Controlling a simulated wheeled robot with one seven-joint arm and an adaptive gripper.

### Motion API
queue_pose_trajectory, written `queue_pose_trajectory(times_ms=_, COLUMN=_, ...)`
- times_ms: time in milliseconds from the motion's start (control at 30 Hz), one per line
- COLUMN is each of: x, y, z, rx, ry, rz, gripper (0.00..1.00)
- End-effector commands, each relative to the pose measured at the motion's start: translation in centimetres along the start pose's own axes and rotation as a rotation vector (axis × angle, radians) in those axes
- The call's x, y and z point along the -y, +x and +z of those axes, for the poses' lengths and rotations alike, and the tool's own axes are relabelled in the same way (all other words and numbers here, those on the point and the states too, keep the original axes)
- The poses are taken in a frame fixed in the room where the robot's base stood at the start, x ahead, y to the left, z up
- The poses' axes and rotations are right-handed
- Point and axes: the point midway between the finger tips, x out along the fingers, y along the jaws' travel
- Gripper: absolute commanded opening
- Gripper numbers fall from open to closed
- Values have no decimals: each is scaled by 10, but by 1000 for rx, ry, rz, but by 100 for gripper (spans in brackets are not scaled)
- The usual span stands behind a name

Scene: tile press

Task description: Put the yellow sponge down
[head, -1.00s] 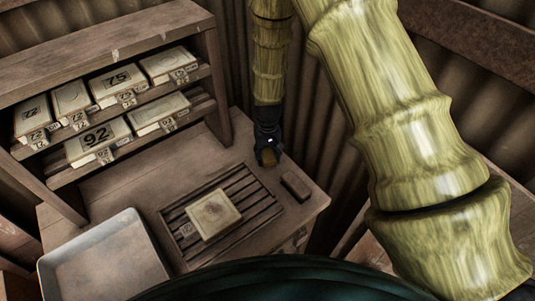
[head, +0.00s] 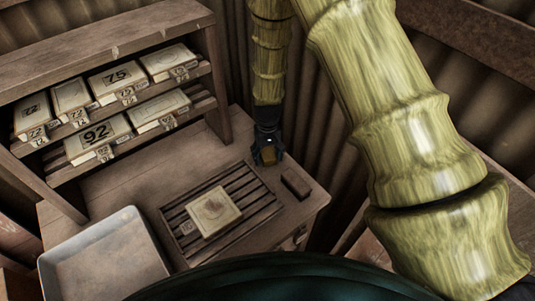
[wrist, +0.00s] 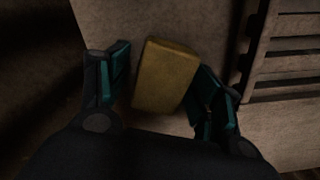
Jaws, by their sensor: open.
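The yellow sponge (wrist: 164,77) lies on the wooden table top (wrist: 190,20), between the spread fingers of my gripper (wrist: 160,92) in the wrist view. The fingers are open, with a small gap on the left of the sponge; on the right the finger is close to its lower corner, and I cannot tell if they touch.
A slatted rack (head: 250,190) holding a square tile (head: 214,212) is left of my gripper. A dark brown block (head: 296,186) lies to the right, near the table edge. A metal tray (head: 105,262) is at front left. Shelves (head: 185,87) with numbered tiles stand behind.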

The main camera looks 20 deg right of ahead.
Motion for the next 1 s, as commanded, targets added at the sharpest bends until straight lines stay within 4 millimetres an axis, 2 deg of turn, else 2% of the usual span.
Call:
queue_pose_trajectory(times_ms=367, x=0, y=-16, z=-1, rx=-2, ry=0, rz=0, gripper=65)
queue_pose_trajectory(times_ms=1000, x=0, y=-91, z=-1, rx=-3, ry=0, rz=0, gripper=65)
